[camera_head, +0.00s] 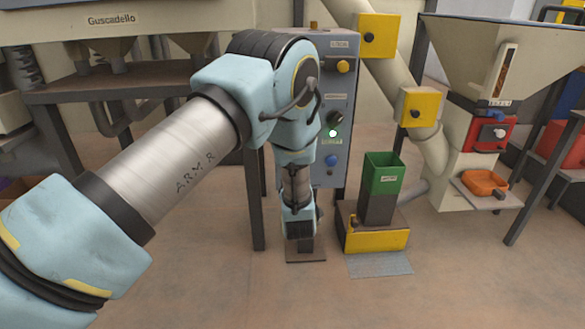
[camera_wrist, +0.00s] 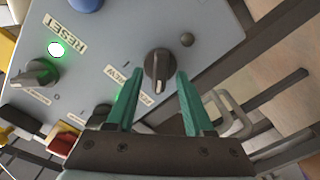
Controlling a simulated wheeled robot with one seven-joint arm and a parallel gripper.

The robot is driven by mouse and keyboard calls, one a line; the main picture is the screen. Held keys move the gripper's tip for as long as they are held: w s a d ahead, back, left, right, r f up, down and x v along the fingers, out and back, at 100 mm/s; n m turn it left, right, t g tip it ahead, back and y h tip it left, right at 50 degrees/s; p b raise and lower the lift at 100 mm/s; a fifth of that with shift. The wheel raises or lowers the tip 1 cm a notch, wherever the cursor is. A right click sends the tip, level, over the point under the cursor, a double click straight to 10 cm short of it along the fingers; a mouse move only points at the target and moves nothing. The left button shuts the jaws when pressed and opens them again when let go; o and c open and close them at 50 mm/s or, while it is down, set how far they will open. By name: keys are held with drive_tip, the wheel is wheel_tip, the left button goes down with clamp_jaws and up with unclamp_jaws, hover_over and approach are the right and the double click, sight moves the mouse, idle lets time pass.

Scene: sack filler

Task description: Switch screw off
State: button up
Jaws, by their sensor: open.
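In the wrist view a dark rotary knob (camera_wrist: 158,64) with a pale pointer line stands on the grey control panel (camera_wrist: 200,20). My gripper (camera_wrist: 158,76) has its two green fingers apart, one on each side of this knob. I cannot tell whether they touch it. The label beside the knob is tilted and partly hidden by a finger, so I cannot read it surely. The fingers are not clear there.
A second knob (camera_wrist: 38,73) sits near a lit white-green lamp (camera_wrist: 56,49) and a RESET label. A blue button (camera_wrist: 86,4) is at the top. Right of the panel stand a green-topped bin (camera_head: 384,172) and a hopper (camera_head: 470,60). Dark bars (camera_wrist: 270,92) are close by.

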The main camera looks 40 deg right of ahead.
drive_tip(key=p+v, duration=0.1)
drive_tip(key=v, duration=0.8)
drive_tip(key=shift+s+a, duration=0.25)
drive_tip(key=shift+s, duration=0.05)
drive_tip(key=shift+w, duration=0.1)
